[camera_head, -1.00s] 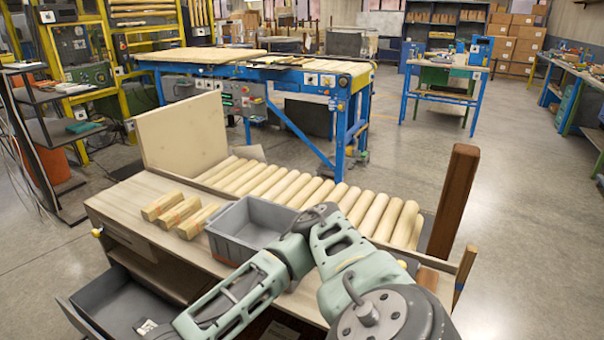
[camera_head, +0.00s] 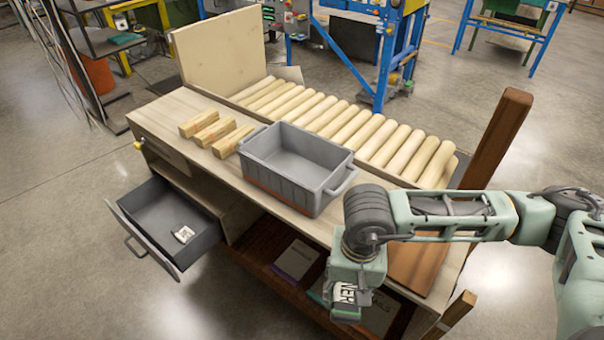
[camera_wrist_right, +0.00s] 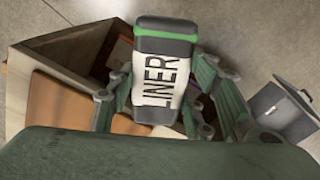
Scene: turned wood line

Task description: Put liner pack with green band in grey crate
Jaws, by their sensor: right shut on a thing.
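The liner pack (camera_wrist_right: 163,78) is dark with a white label reading LINER and a green band near one end. My right gripper (camera_wrist_right: 158,92) is shut on it, with fingers on both sides. In the head view the right gripper (camera_head: 352,280) points down with the pack (camera_head: 346,300) just off the bench's front edge, lower than the crate's rim. The grey crate (camera_head: 270,178) stands on the bench top, up and left of the gripper, and looks empty. My left gripper is out of view.
Several wood blocks (camera_head: 213,131) lie left of the crate, with a roller row (camera_head: 340,122) behind it. An open grey drawer (camera_head: 150,215) juts out at the left, with a small white packet (camera_head: 183,233) inside. A brown post (camera_head: 492,140) rises at the right. Lower-shelf packs (camera_head: 296,259) are partly hidden.

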